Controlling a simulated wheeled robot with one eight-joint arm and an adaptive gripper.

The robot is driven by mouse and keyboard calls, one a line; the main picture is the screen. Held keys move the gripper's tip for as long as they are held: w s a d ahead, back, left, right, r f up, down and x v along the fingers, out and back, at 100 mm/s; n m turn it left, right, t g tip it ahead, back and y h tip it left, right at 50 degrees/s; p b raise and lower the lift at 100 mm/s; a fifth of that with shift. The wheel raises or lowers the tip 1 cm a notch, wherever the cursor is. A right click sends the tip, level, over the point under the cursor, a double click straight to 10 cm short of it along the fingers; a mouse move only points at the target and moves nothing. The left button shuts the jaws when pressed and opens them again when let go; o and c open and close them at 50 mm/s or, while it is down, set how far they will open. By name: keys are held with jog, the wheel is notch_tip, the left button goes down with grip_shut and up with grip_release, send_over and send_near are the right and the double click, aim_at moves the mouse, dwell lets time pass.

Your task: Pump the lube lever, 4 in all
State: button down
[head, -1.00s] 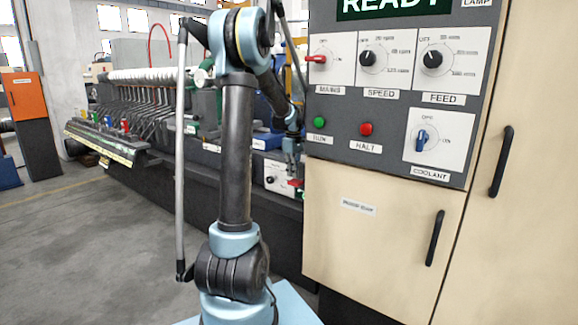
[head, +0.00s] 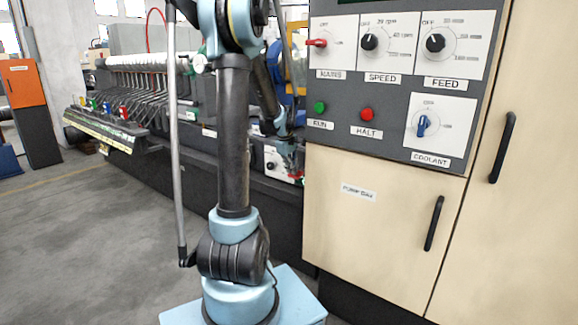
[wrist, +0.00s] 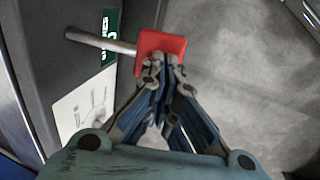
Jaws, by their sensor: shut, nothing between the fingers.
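The lube lever shows in the wrist view as a metal rod (wrist: 100,42) coming out of the dark machine side, with a red block-shaped grip (wrist: 163,45) at its end. My gripper (wrist: 161,62) is shut and empty, its fingertips right at the near edge of the red grip, overlapping it in the picture. Whether they touch it I cannot tell. In the head view my gripper (head: 292,158) is small, beside the white dial plate (head: 275,164), with a bit of the red grip (head: 297,175) below it. The cabinet edge partly hides this spot.
A control cabinet (head: 390,90) with knobs and buttons stands close on the right, its beige door (head: 375,235) below. The long machine (head: 190,150) runs behind my arm. Open grey floor (head: 90,240) lies to the left.

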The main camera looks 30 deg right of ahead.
jog(key=shift+a+f+t+h, duration=0.1)
jog(key=shift+f+t+h, duration=0.3)
jog(key=shift+f+h, duration=0.55)
jog(key=v, duration=1.3)
jog(key=shift+r, duration=0.55)
jog(key=shift+w, duration=0.1)
dwell(1.2)
